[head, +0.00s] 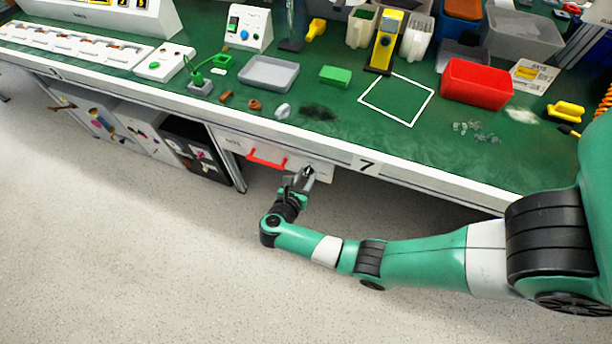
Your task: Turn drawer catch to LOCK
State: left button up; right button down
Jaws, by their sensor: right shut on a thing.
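A white drawer front (235,146) with a red handle (267,160) sits under the green workbench, left of the number 7. My right gripper (307,172) is at the right end of this drawer front and is shut on the drawer catch. The catch itself is mostly hidden by the fingers, and I cannot tell which way it points. The lettering on the drawer is too small to read. My left gripper is not in view.
The green workbench (340,139) carries a red bin (477,83), a grey tray (268,73), a green block (335,75) and other items. Bins (195,150) stand under the bench at left. The floor (140,240) in front is clear.

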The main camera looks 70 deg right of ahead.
jog(key=c, duration=0.8)
grip_release()
jog(key=shift+c, duration=0.2)
jog(key=shift+a, duration=0.1)
jog(key=p+v, duration=0.3)
jog(key=v, duration=0.8)
jog(key=shift+a, duration=0.25)
jog(key=shift+r, duration=0.1)
